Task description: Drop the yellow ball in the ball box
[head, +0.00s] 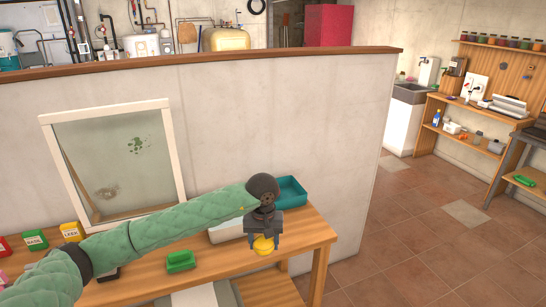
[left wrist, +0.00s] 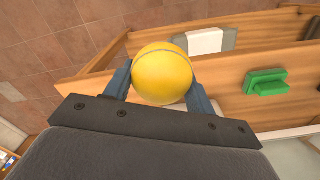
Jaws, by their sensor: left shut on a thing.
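My left gripper (head: 264,236) points down near the right end of the wooden table. It is shut on the yellow ball (head: 264,246), which sits between its two fingers. In the left wrist view the ball (left wrist: 162,72) is large, with a thin grey seam, and a finger touches each side. An open teal box (head: 292,190) stands behind the gripper at the table's back right, partly hidden by my arm. Whether this is the ball box I cannot tell. My right gripper is not in view.
The wooden table (head: 215,262) carries a green block (head: 181,261), and several coloured boxes stand at its left, one of them yellow (head: 72,231). A low wall (head: 290,120) with a framed window (head: 120,160) rises behind. Tiled floor (head: 420,235) is open at the right.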

